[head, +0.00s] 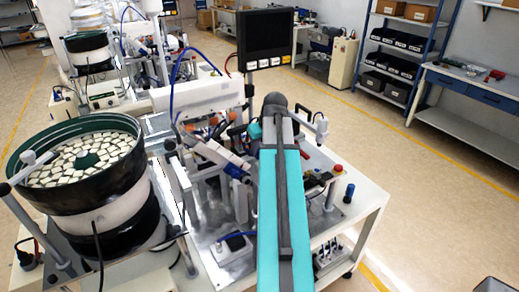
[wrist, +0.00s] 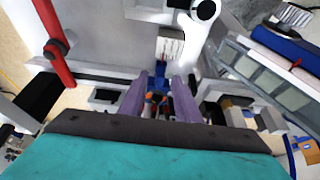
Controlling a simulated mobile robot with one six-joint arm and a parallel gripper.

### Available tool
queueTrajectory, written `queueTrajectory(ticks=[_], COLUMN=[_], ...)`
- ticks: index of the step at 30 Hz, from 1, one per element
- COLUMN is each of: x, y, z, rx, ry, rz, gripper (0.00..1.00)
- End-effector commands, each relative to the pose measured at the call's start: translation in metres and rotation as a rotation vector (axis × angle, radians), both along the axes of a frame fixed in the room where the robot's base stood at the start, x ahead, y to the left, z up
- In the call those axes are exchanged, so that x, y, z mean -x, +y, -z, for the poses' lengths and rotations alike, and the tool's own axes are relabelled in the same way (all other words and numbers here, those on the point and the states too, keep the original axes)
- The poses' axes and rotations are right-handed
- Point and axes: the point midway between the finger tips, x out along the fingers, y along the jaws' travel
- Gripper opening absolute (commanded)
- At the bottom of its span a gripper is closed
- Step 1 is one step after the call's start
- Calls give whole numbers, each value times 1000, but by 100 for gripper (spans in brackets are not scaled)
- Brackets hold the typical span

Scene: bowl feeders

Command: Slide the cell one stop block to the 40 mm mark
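In the wrist view, my gripper (wrist: 160,82) has two purple-grey fingers standing apart, with a gap between them. A small blue piece (wrist: 161,74) shows in line with the gap, just beyond or between the fingertips; I cannot tell whether it is the stop block or whether a finger touches it. Small orange-red parts (wrist: 151,97) show deeper in the gap. A white plate with faint dark marks (wrist: 170,47) lies beyond; I cannot read a 40 mm mark on it. In the head view, my arm hides much of the cell, and I cannot make out the gripper or the stop block.
A bowl feeder (head: 80,165) full of pale parts stands left of the cell table (head: 360,215). A dark monitor (head: 265,38) rises behind. In the wrist view, a white curved part (wrist: 192,35) and a red bar (wrist: 55,45) are near the fingers.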

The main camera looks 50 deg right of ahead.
Motion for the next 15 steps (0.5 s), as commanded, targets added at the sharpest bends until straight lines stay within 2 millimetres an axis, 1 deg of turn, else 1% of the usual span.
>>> queueTrajectory(ticks=[9, 15], x=[1, 3], y=[0, 1], z=[-1, -7], rx=[0, 0], ry=[1, 0], rz=[0, 0], gripper=[30, 30])
